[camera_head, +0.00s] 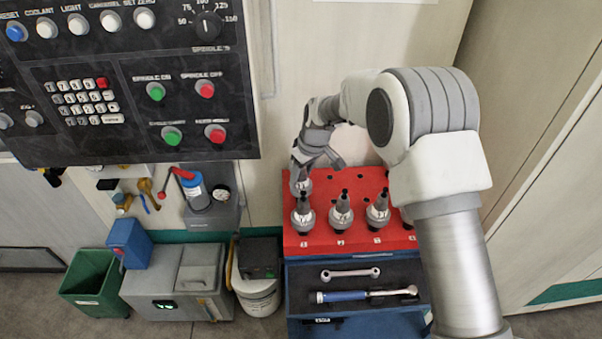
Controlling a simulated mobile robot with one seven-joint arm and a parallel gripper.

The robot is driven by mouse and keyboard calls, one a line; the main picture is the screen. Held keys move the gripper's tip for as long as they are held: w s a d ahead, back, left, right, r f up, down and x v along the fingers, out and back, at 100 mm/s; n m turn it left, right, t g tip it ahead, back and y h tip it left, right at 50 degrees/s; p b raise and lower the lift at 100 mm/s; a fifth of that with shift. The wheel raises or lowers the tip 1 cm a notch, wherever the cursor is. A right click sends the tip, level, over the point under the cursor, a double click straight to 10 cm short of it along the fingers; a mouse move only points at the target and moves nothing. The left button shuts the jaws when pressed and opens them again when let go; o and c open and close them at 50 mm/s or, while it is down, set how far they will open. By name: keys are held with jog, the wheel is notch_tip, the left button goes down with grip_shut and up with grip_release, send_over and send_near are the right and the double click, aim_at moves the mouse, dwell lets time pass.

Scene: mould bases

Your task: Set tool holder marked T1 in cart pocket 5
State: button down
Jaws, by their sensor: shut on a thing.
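The cart's red top (352,182) has a front row of numbered pockets. Tool holders stand upright in pocket 1 (303,217), pocket 2 (341,213) and pocket 3 (378,213). Another holder (407,215) is partly hidden behind my arm at the right. My gripper (301,171) is over the back left of the red top, shut on a tool holder (303,185), behind the pocket 1 holder. I cannot tell whether the held holder is seated or just above the surface. No T1 mark or number 5 can be read.
Bare holes show behind the front row. The cart's open drawer (345,312) holds a spanner (350,273) and a blue-handled wrench (345,296). A control panel (130,142) overhangs at upper left. A white bucket (259,297) and a grey case (165,290) stand left of the cart.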

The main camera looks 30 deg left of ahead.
jog(key=shift+w+f, duration=0.1)
dwell(0.4)
jog(key=shift+f+b, duration=0.5)
jog(key=shift+b, duration=0.05)
jog(key=shift+c, duration=1)
grip_release()
jog(key=shift+d+f, duration=0.1)
jog(key=shift+f, duration=0.15)
jog(key=v, duration=1.7)
jog(key=shift+r, duration=0.4)
jog(key=shift+d, duration=0.1)
